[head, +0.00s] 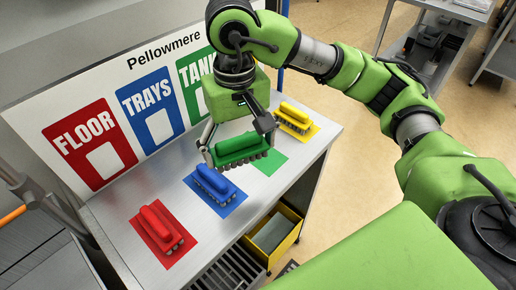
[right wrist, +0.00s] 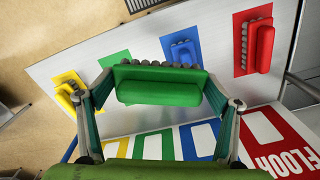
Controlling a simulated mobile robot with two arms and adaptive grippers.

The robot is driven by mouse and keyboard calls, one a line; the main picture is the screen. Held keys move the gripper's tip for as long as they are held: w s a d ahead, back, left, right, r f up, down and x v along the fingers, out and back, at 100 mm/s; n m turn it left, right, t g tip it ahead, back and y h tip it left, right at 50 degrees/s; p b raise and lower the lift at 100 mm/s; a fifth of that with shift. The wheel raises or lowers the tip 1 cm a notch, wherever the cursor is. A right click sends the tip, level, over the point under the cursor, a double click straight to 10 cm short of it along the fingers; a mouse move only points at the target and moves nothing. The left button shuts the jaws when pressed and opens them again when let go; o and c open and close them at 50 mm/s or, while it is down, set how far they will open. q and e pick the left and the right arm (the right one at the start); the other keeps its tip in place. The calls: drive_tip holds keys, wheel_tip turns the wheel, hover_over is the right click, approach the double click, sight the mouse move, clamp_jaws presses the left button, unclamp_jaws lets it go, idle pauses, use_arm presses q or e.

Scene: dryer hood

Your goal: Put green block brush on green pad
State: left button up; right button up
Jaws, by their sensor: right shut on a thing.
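My right gripper (head: 238,140) is shut on the green block brush (head: 240,146), with its bristles facing down. The brush is held above the table, close to the green pad (head: 268,163), which is partly hidden behind the brush. In the right wrist view the brush (right wrist: 158,84) sits between the two fingers, and part of the green pad (right wrist: 117,57) shows behind it. The brush appears apart from the pad. My left gripper is not in view.
A blue brush (head: 212,182) lies on a blue pad, a red brush (head: 158,226) on a red pad and a yellow brush (head: 295,115) on a yellow pad. A sign board (head: 40,108) stands behind. A yellow bin (head: 272,240) sits under the table.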

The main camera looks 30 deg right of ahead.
drive_tip(key=w+d+f+p, duration=0.2)
drive_tip(key=w+d+f, duration=0.5)
drive_tip(key=d, duration=0.1)
drive_tip(key=shift+w+f, duration=0.3)
drive_tip(key=shift+w, duration=0.1)
drive_tip(key=shift+w+d+f+p, duration=0.25)
drive_tip(key=shift+w+f+p, duration=0.05)
drive_tip(key=shift+f, duration=0.2)
wheel_tip(320, 180, down, 3)
drive_tip(key=shift+w+d+r+p, duration=0.1)
drive_tip(key=shift+d+p, duration=0.05)
drive_tip(key=shift+p, duration=0.8)
drive_tip(key=shift+f, duration=0.35)
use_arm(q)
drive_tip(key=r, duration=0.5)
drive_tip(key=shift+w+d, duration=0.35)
